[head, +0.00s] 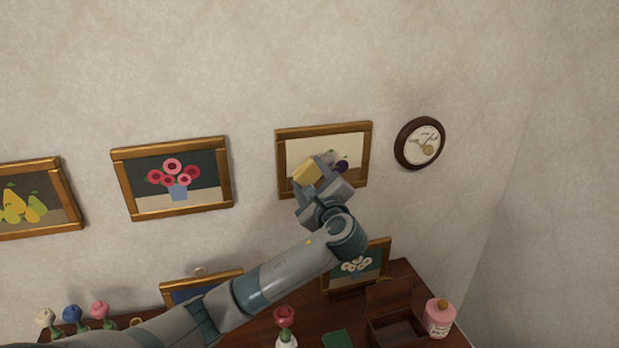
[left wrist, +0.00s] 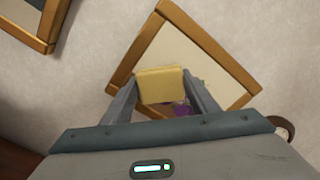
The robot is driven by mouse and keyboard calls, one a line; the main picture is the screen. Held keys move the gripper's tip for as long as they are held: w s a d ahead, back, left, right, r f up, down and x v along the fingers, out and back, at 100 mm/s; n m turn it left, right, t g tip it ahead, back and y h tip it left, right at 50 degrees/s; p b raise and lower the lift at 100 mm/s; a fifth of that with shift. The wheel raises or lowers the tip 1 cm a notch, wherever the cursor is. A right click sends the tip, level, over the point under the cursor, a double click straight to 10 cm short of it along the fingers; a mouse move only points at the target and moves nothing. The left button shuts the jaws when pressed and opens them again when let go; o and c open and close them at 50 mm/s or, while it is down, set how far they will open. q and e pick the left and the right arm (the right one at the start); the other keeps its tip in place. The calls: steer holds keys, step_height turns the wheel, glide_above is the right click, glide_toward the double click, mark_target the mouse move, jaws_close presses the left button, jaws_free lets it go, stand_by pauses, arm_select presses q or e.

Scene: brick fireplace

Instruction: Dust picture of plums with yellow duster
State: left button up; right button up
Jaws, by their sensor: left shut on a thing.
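The picture of plums (head: 357,140) hangs on the wall in a gold-brown frame, right of the flower picture. In the head view my left gripper (head: 318,175) is in front of it and hides its lower middle; a bit of dark purple shows beside the gripper. My left gripper is shut on the yellow duster (head: 306,172). In the left wrist view the duster (left wrist: 161,84) sits between the fingers, in front of the picture (left wrist: 225,63), with purple plums partly showing below it. I cannot tell whether the duster touches the picture. My right gripper is not in view.

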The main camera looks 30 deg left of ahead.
arm_select(q)
steer(key=shift+w+a, duration=0.15)
steer(key=shift+a, duration=0.05)
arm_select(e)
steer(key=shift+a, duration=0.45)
arm_select(q)
steer(key=shift+w+a, duration=0.4)
steer(key=shift+a, duration=0.1)
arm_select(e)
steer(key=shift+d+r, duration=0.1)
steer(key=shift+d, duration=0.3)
arm_select(q)
steer(key=shift+w+d, duration=0.1)
steer(key=shift+w+d+p, duration=0.35)
steer(key=shift+w+d, duration=0.2)
steer(key=shift+w, duration=0.05)
steer(key=shift+w+d, duration=0.7)
steer(key=shift+w, duration=0.05)
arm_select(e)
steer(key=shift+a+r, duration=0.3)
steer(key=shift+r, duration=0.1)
arm_select(q)
steer(key=shift+w, duration=0.1)
